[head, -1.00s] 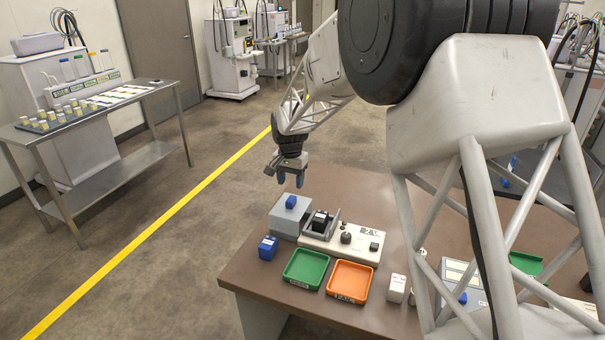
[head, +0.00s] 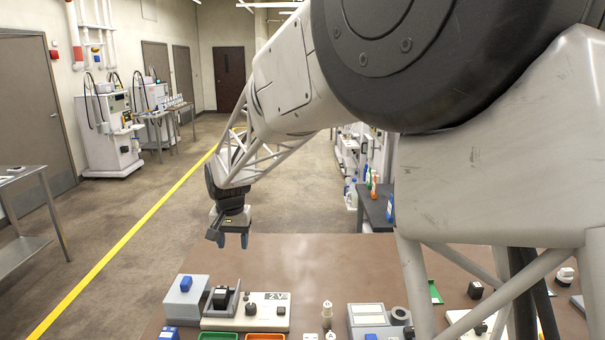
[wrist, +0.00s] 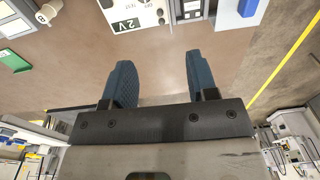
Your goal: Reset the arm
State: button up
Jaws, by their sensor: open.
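My gripper (head: 233,240) hangs over the far left edge of the brown table (head: 320,265) in the head view, fingers pointing down. In the wrist view its two blue fingers (wrist: 160,85) are apart with nothing between them. The gripper is clear of the items on the table.
A grey box with a blue block (head: 186,284), a white device with knobs (head: 250,322), a green tray (head: 217,336) and an orange tray (head: 265,337) sit at the table's near left. A grey instrument (head: 370,318) stands right of them. The table's far middle is bare.

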jog(key=s+d+r+t, duration=0.1)
jog(key=s+d+r, duration=0.3)
jog(key=s+d, duration=0.55)
jog(key=s+d+r, duration=0.4)
jog(key=s+d, duration=0.2)
jog(key=d, duration=0.7)
jog(key=s+d+f, duration=0.1)
jog(key=s+d, duration=0.6)
jog(key=s, duration=0.4)
jog(key=s+d+f+t, duration=0.1)
jog(key=s+d+f, duration=0.1)
jog(key=s+d, duration=0.5)
jog(key=s, duration=0.4)
jog(key=shift+s+f, duration=0.15)
jog(key=shift+f, duration=0.1)
